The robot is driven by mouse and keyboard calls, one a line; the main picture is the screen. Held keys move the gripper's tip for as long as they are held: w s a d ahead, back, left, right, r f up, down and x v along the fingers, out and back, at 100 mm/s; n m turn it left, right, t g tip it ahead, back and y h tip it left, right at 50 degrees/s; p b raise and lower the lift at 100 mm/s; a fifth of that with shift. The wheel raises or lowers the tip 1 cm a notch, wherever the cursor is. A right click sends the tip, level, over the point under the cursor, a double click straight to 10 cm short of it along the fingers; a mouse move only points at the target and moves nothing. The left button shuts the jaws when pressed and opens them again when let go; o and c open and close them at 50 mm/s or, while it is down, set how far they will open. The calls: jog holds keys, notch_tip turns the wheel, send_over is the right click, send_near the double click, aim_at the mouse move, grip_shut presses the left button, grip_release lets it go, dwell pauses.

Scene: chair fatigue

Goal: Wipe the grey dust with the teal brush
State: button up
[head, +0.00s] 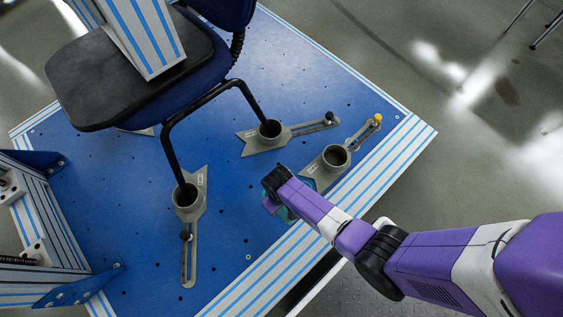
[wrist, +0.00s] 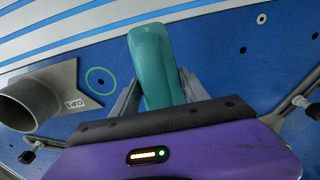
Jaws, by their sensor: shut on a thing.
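My gripper (wrist: 158,80) is shut on the teal brush (wrist: 152,52), with one grey finger on each side of its handle in the wrist view. The handle points up the picture, away from my purple palm. In the head view, bits of the teal brush (head: 284,213) show beside my wrist near the right edge of the blue plate; my arm hides most of it. The bristles cannot be made out, nor whether the brush touches the plate. I cannot make out any grey dust in either view.
The blue plate (head: 130,215) has striped rails along its edges. Grey cup clamps stand on it, one right beside my wrist (head: 335,157), another farther left (head: 187,197). An office chair (head: 130,75) stands at the upper left. A green ring (wrist: 101,81) surrounds a plate hole.

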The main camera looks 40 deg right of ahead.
jog(key=shift+r+p, duration=1.3)
jog(key=shift+r, duration=0.4)
